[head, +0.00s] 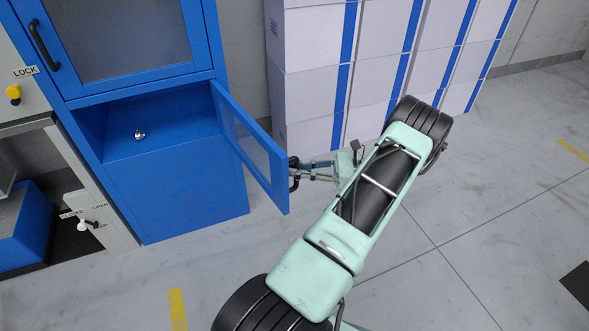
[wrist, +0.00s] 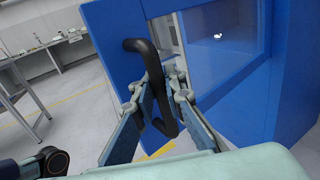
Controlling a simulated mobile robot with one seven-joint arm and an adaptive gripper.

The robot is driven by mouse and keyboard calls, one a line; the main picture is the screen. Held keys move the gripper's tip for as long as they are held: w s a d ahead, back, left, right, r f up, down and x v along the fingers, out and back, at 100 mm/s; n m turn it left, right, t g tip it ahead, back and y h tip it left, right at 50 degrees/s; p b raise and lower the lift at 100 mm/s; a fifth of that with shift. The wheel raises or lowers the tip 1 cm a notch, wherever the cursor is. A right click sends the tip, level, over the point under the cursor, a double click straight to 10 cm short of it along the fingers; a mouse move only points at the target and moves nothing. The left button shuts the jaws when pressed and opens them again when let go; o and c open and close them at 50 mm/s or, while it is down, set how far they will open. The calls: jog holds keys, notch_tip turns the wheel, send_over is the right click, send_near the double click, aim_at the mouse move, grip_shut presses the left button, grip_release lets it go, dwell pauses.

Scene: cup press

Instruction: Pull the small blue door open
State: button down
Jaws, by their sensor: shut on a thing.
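The small blue door (head: 254,147) with a clear window stands swung well out from the blue cabinet (head: 185,195), hinged on the compartment's right side. The open compartment (head: 165,120) shows behind it. My gripper (head: 298,172) is at the door's free edge, on its outer side. In the wrist view, my gripper (wrist: 160,105) is shut on the black door handle (wrist: 150,75), with a finger on each side of the bar. The blue door (wrist: 112,35) fills the upper part of that view. The fingertips are partly hidden by the door edge in the head view.
A small shiny object (head: 139,134) lies on the compartment floor. A larger blue door (head: 125,40) with a black handle is shut above. Stacked white boxes (head: 310,90) stand behind. The floor in front of the cabinet is clear.

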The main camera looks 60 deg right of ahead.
jog(key=shift+s+a+f, duration=0.1)
jog(key=shift+s, duration=0.2)
jog(key=c, duration=2.1)
grip_release()
jog(key=shift+s, duration=0.1)
jog(key=shift+o, duration=0.6)
jog(key=shift+w, duration=0.2)
jog(key=v, duration=1.2)
jog(key=shift+s, duration=0.1)
